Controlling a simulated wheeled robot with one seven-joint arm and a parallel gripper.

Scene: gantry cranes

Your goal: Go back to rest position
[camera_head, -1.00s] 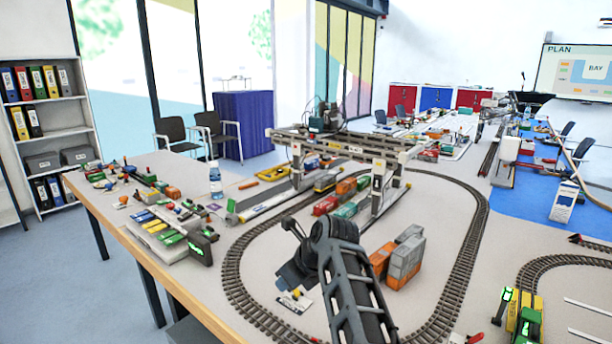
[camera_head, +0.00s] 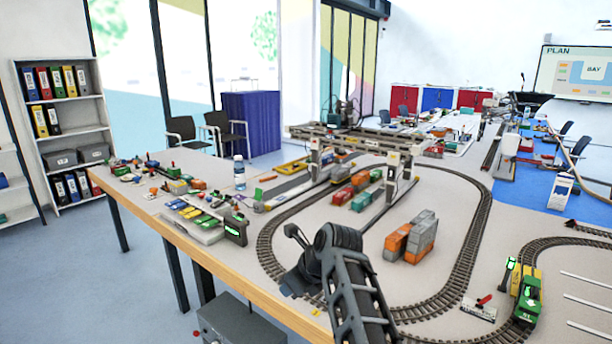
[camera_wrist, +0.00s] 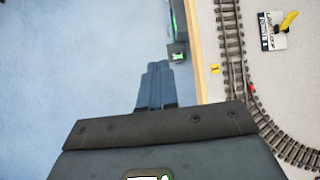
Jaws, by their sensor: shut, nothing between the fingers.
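My gripper shows in the wrist view (camera_wrist: 155,85), its two fingers together with nothing between them. In that view it is over the blue floor, just left of the table's wooden edge (camera_wrist: 199,60). In the head view my dark arm reaches up from the bottom over the near part of the table, and the fingertips cannot be made out there. The table (camera_head: 345,235) carries an oval track (camera_head: 468,240) and a gantry crane (camera_head: 360,140).
Grey and orange containers (camera_head: 410,238) stand inside the loop. A control panel (camera_head: 210,225) and a bottle (camera_head: 239,173) are near the left edge. A green-yellow locomotive (camera_head: 527,295) is at right. A grey box (camera_head: 240,325) stands below the table edge.

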